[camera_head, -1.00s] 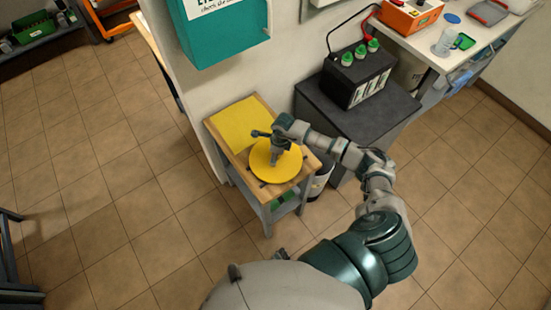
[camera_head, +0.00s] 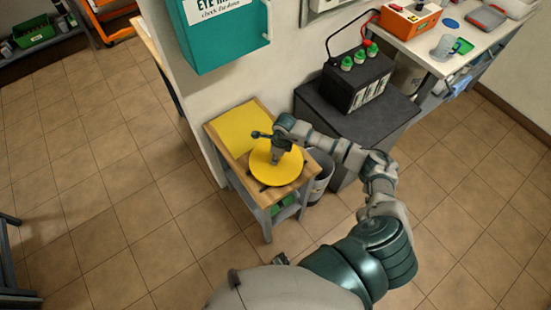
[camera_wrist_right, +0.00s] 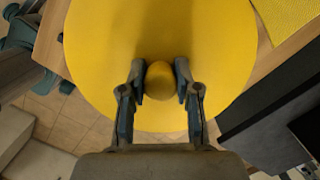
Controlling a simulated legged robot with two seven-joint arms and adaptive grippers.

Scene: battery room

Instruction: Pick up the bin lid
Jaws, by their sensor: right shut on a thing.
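The bin lid (camera_head: 268,172) is a round yellow disc with a yellow knob at its middle. It is at the front part of a small wooden-topped table (camera_head: 257,106), over its right edge in the head view. My right gripper (camera_head: 277,158) is above the lid. In the right wrist view my right gripper (camera_wrist_right: 160,84) is shut on the lid's knob (camera_wrist_right: 160,76), one finger on each side. The lid (camera_wrist_right: 110,40) fills most of that view. I cannot tell whether the lid touches the tabletop. My left gripper is not clearly in view.
A yellow mat (camera_head: 243,130) covers the table's back. A grey bin (camera_head: 319,176) stands on the floor right of the table. A dark cabinet (camera_head: 385,118) with a battery (camera_head: 353,82) stands behind. A teal box (camera_head: 222,35) hangs on the wall.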

